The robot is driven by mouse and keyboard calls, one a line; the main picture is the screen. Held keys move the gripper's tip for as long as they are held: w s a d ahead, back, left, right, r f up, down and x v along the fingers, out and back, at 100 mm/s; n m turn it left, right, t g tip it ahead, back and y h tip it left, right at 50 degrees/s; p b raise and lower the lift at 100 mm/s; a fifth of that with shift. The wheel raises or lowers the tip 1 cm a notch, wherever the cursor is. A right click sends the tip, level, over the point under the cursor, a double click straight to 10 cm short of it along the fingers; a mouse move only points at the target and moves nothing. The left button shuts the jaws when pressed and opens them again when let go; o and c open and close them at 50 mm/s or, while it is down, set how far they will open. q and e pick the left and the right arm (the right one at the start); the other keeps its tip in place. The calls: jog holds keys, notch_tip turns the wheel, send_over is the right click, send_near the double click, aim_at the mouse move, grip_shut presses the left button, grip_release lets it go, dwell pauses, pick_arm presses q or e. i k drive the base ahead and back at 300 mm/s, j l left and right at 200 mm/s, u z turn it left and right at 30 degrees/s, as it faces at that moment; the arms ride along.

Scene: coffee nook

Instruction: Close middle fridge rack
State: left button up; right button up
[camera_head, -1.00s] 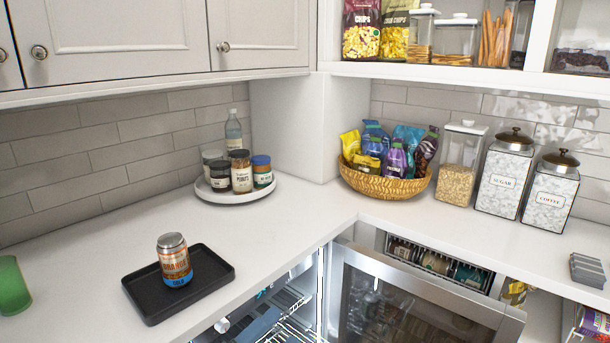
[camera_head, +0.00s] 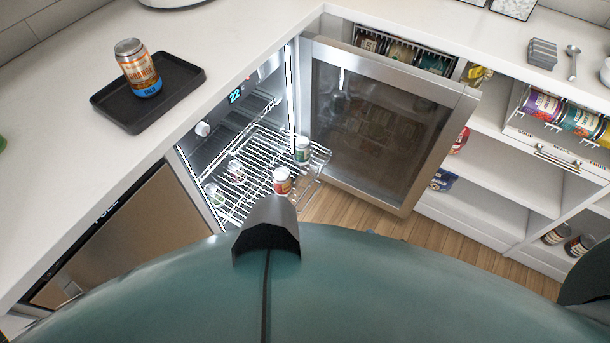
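The fridge under the corner counter stands open, its glass door (camera_head: 380,120) swung out to the right. A wire rack (camera_head: 262,165) is pulled out of the lit interior. A green-and-white can (camera_head: 302,150) and a red-and-white can (camera_head: 283,181) stand near its front edge. Smaller cans or bottles stand further left on it. I cannot tell from this view which rack level it is; the lower part is hidden behind my body. Neither of my grippers is in view.
A black tray (camera_head: 190,75) with an orange can (camera_head: 138,68) sits on the counter above the fridge. Open shelves with cans (camera_head: 580,120) lie right of the door. Wooden floor (camera_head: 470,250) shows below the door.

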aim_at(327, 161)
jog(key=k+j+z, duration=0.1)
jog(key=j+z, duration=0.15)
jog(key=k+j+z, duration=0.2)
jog(key=j, duration=0.25)
jog(key=k+j+z, duration=0.25)
jog(key=i+l+u, duration=0.15)
jog(key=l+u, duration=0.15)
jog(key=i+l+u, duration=0.1)
jog(key=l+u, duration=0.2)
jog(key=i+j, duration=0.3)
jog(key=j, duration=0.2)
